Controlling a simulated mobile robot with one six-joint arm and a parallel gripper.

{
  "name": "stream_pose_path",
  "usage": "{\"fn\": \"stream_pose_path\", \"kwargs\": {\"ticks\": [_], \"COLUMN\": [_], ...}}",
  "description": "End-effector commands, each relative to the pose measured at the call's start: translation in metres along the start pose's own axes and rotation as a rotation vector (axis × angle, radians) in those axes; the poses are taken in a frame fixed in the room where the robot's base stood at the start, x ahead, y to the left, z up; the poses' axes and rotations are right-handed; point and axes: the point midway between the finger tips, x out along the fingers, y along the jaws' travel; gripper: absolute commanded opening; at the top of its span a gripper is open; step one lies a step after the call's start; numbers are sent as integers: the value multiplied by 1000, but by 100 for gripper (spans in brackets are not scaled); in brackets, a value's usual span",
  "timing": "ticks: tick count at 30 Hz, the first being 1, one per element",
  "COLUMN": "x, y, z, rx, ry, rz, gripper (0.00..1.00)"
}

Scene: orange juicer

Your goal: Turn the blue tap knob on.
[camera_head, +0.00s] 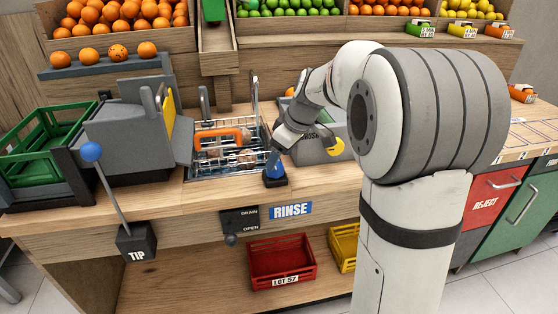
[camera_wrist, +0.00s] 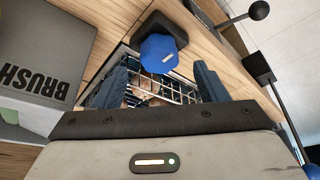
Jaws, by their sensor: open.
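The blue tap knob (camera_wrist: 160,53) stands on a black base (camera_wrist: 163,22) in the wrist view, with a small pale mark on its near side. In the head view the blue knob (camera_head: 273,170) is on the counter just right of the rinse basin, partly overlapped by my gripper. My gripper (camera_wrist: 161,73) is open. I cannot tell whether either finger touches the knob.
The wire-racked basin (camera_head: 188,178) with an orange-handled item lies left of the knob. The grey BRUSH box (camera_head: 312,150) stands close on the right. A RINSE label (camera_head: 290,211), DRAIN lever (camera_head: 231,239) and TIP lever (camera_head: 92,152) are at the front.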

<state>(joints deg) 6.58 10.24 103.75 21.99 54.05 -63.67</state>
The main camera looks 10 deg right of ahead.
Motion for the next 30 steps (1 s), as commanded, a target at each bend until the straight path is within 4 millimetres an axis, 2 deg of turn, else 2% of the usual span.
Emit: {"fn": "stream_pose_path", "kwargs": {"ticks": [3,7,21,23,26,30], "x": [-22,-36,-47,-56,-77,-112], "y": [1,0,-4,-13,-40,-92], "z": [0,0,2,4,16,49], "rx": [1,1,15,43,133,325], "ry": [1,0,-6,-15,-47,-102], "rz": [3,1,1,7,26,78], "gripper": [66,66,66,66,66,66]}}
